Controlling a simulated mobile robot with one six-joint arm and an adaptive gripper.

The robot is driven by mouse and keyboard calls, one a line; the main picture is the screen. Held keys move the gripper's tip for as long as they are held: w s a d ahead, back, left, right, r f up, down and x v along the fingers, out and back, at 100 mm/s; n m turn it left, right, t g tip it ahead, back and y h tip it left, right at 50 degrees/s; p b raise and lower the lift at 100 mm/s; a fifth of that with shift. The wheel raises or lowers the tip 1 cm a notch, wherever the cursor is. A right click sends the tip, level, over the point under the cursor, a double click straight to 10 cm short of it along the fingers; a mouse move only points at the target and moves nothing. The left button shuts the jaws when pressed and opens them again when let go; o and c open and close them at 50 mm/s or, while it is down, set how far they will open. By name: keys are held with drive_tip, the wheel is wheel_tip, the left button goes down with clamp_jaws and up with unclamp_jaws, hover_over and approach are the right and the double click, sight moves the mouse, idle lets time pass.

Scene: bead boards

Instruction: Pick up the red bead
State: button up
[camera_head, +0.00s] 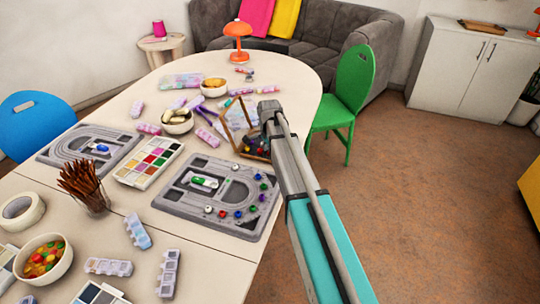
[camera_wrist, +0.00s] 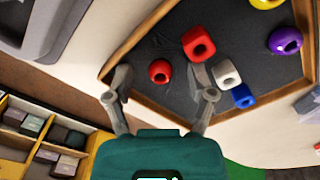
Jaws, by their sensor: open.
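In the wrist view a round red bead (camera_wrist: 160,71) with a dark hole lies on the dark floor of a wood-rimmed tray (camera_wrist: 262,97). A blockier red bead (camera_wrist: 198,43) lies just beyond it to the right. My gripper (camera_wrist: 160,78) is open and empty, its fingers apart on either side of the round red bead in the picture. I cannot tell the height left between fingertips and bead. The right fingertip appears close to a white bead (camera_wrist: 227,73). In the head view my gripper (camera_head: 268,108) is over the tray, and the arm partly hides the tray and its beads.
A blue bead (camera_wrist: 243,96), a purple bead (camera_wrist: 285,40) and a yellow bead (camera_wrist: 266,3) share the tray. A grey bead board (camera_head: 170,207) with several small beads lies in front of it. A green chair (camera_head: 355,85) stands to the right.

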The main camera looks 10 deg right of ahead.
drive_tip(key=shift+c, duration=0.2)
drive_tip(key=c, duration=0.8)
drive_tip(key=shift+r, duration=0.1)
wheel_tip(320, 180, up, 3)
drive_tip(key=p, duration=0.3)
drive_tip(key=s+r+p, duration=0.9)
drive_tip(key=s+p, duration=0.1)
drive_tip(key=s, duration=0.4)
drive_tip(key=shift+r, duration=0.4)
